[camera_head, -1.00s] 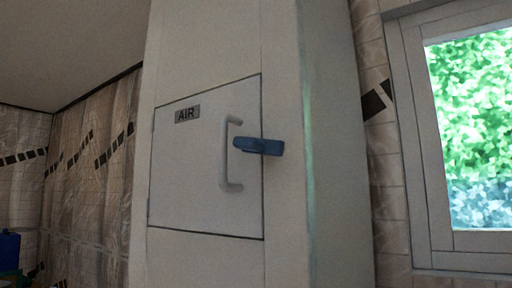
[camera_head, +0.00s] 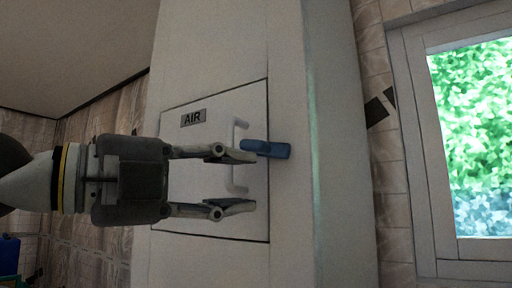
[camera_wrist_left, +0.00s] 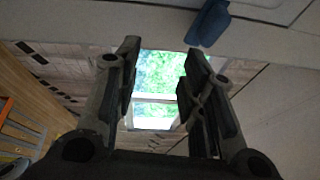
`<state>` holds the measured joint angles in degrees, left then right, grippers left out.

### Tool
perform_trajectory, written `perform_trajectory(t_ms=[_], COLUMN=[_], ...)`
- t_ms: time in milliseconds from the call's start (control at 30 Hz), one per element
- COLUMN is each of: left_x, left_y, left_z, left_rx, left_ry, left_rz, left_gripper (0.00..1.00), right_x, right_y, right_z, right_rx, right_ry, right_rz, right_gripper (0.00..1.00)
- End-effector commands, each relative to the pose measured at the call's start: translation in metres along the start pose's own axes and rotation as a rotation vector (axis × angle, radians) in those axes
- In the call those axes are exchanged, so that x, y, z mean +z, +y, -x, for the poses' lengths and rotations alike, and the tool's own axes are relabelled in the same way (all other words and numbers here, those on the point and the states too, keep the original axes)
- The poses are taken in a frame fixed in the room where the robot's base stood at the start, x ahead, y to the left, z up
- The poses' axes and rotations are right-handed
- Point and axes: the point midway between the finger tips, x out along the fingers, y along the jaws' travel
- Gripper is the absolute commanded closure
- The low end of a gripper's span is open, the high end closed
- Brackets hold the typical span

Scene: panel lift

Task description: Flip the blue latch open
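The blue latch (camera_head: 266,149) lies across the right edge of the AIR panel (camera_head: 190,160) and reaches onto the column face. It is roughly horizontal, and the panel is closed. A pale vertical handle (camera_head: 241,185) sits just left of the latch. My left gripper (camera_head: 250,182) has come in from the left in front of the panel, fingers apart and empty, with its tips below and left of the latch. In the left wrist view the latch (camera_wrist_left: 208,24) shows at the top, beyond the right finger of the open gripper (camera_wrist_left: 158,75). My right gripper is not in view.
The panel is set in a tall pale column (camera_head: 325,200). A window (camera_head: 470,140) is in the wall at the right. A blue object (camera_head: 9,249) stands at the lower left. The space right of the latch is clear.

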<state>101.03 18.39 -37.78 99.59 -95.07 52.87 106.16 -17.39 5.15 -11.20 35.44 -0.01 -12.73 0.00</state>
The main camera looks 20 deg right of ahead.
Motion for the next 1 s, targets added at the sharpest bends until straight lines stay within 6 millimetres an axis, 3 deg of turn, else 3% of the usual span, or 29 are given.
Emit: perform_trajectory(t_ms=[33, 200, 433, 1000], left_x=[-0.004, -0.005, -0.003, 0.03], left_y=[-0.013, -0.041, -0.059, -0.054], left_z=[0.005, 0.022, 0.031, -0.055], left_rx=[0.033, 0.094, 0.104, 0.105], left_ry=[-0.063, -0.259, -0.367, -0.365], left_rz=[-0.045, -0.107, -0.123, -0.122], left_gripper=[0.62, 0.62, 0.62, 0.62], right_x=[0.0, -0.002, -0.006, -0.011], right_y=[0.0, -0.004, -0.015, -0.006], right_z=[-0.001, -0.001, 0.002, 0.052], right_rx=[0.0, -0.005, -0.018, -0.009], right_ry=[0.001, 0.003, 0.008, 0.01], right_rz=[0.0, -0.001, -0.002, 0.002], right_gripper=[0.6, 0.6, 0.6, 0.6])
